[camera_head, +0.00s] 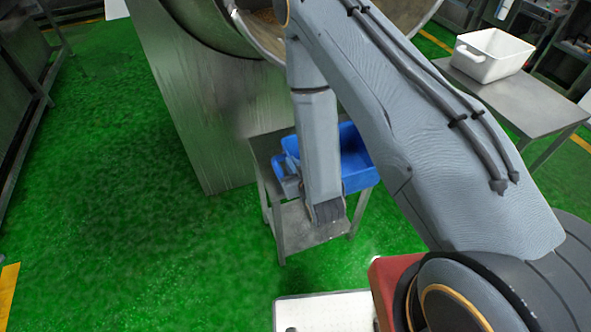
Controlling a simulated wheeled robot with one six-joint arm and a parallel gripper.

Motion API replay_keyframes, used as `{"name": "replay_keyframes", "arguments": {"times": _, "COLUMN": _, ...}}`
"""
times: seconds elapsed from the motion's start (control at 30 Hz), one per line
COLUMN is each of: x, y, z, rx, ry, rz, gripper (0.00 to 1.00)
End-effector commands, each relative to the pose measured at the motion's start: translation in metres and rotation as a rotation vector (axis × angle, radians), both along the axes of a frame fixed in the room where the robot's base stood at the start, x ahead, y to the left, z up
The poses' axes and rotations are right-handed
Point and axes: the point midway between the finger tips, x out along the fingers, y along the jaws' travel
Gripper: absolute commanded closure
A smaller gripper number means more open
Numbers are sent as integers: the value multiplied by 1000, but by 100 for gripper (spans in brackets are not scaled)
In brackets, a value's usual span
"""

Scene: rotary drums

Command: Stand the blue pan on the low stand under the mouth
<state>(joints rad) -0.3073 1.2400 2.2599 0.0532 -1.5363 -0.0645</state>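The blue pan (357,158) is at the low metal stand (263,150), below the mouth of the big drum (262,35). It looks upright, with its open side up. I cannot tell whether its whole base rests on the stand top. My arm crosses in front and covers the pan's middle. My gripper is at the pan, mostly hidden behind my wrist, so its fingers and any grip on the pan's rim do not show. The drum mouth holds some brownish material.
A metal side table (520,100) at the right bears a white tub (491,54). A metal cabinet panel (190,110) stands left of the stand. A metal frame (30,110) is at the far left. The green floor (130,230) between is clear.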

Motion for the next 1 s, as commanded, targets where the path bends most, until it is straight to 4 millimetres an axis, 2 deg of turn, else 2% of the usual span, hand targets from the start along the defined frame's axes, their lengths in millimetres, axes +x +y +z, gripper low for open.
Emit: {"name": "replay_keyframes", "arguments": {"times": 1.0, "x": 86, "y": 24, "z": 0, "rx": 0, "ry": -3, "rz": 1, "gripper": 100}}
